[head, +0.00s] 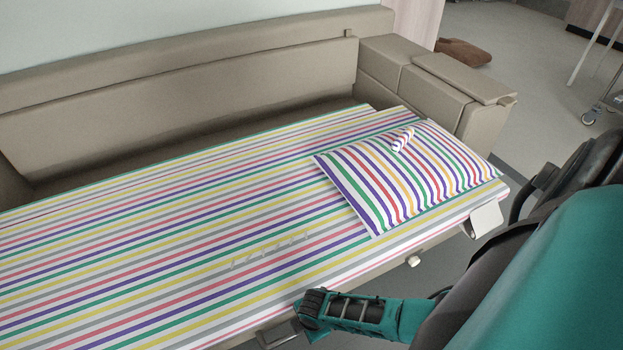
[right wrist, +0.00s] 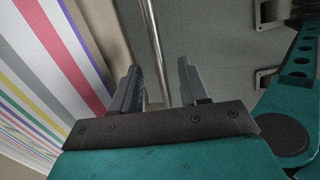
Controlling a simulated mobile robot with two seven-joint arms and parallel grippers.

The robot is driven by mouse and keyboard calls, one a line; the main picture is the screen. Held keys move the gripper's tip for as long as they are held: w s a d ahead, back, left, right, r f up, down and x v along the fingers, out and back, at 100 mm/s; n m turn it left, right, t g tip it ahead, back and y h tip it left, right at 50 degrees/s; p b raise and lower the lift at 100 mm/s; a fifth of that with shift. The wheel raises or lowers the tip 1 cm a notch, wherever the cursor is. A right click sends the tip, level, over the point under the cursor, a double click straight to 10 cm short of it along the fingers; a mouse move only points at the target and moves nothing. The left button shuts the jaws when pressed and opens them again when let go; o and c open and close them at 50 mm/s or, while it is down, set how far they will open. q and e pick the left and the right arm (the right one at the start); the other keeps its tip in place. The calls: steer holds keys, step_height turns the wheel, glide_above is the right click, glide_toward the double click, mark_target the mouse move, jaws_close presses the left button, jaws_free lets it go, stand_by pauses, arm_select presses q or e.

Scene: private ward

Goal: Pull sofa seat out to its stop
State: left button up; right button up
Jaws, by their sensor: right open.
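The sofa seat (head: 150,250) is under a striped sheet, with a gap between its rear edge and the beige backrest (head: 200,85). A metal bar handle (head: 280,334) shows at the seat's front edge, low in the head view. My right gripper (head: 306,316) is at this front edge beside the handle. In the right wrist view its two fingers (right wrist: 159,84) are open, and a thin metal bar (right wrist: 153,45) runs between them in the picture. I cannot tell whether they touch it. My left gripper is not in view.
A striped pillow (head: 408,175) lies on the seat's right end. The sofa armrest (head: 440,85) stands behind it. Grey floor (head: 520,60) is open at the upper right.

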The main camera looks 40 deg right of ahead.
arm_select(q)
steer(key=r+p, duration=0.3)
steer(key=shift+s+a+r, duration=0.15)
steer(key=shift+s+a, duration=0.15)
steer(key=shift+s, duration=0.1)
arm_select(e)
step_height(320, 180, up, 8)
steer(key=s, duration=0.1)
steer(key=shift+s+a+f, duration=0.15)
steer(key=shift+s+f, duration=0.05)
steer(key=shift+s, duration=0.1)
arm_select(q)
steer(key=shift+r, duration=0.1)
